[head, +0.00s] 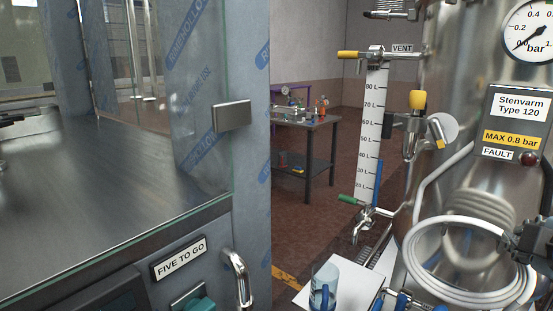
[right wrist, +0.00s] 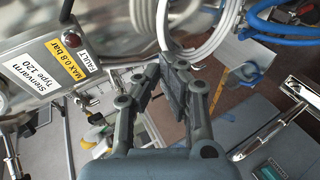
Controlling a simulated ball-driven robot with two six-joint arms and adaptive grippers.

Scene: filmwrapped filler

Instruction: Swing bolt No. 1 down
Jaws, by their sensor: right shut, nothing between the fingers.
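I see no part marked as bolt No. 1 in either view. The steel tank (head: 450,80) labelled "Stenvarm Type 120" stands at the right of the head view; its top is cut off by the frame. My right gripper (head: 528,243) is at the right edge of the head view, in front of the tank beside the coiled white hose (head: 410,265). In the right wrist view my right gripper (right wrist: 165,78) is shut and empty, close to the hose (right wrist: 190,45) and the tank's label plate (right wrist: 50,65). My left gripper is not in view.
A level gauge (head: 370,130) with a yellow-handled vent valve (head: 350,54) and a green-handled valve (head: 349,199) stands left of the tank. A glass-fronted steel cabinet (head: 245,160) fills the left. A jug (head: 324,285) stands below the gauge. A workbench (head: 308,140) is farther back.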

